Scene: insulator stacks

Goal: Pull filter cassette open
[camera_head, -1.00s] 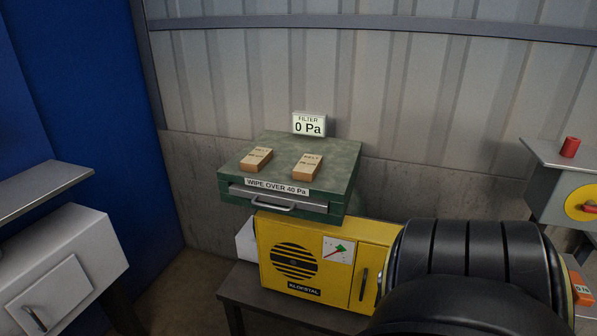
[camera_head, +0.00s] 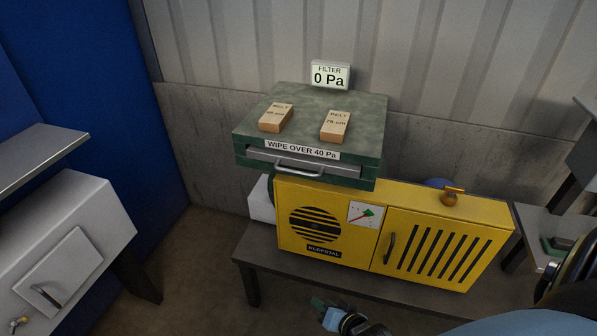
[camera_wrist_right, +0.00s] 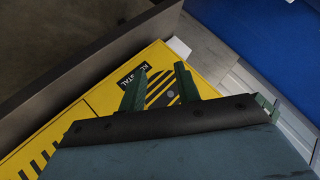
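The filter cassette (camera_head: 310,164) is a grey drawer front set in the slot of a green box (camera_head: 352,110). It looks pushed in, with a silver bar handle (camera_head: 299,172) on its front. My right gripper (camera_head: 322,308) is low at the bottom of the head view, below and in front of the handle and apart from it. In the right wrist view its two green fingers (camera_wrist_right: 160,85) stand apart with nothing held between them. My left gripper is in neither view.
A yellow cabinet (camera_head: 440,215) on a dark bench (camera_head: 262,257) stands below the green box. Two belt blocks (camera_head: 276,117) lie on top. A display (camera_head: 330,75) reads 0 Pa. A white cabinet (camera_head: 90,235) is at left; open floor lies between.

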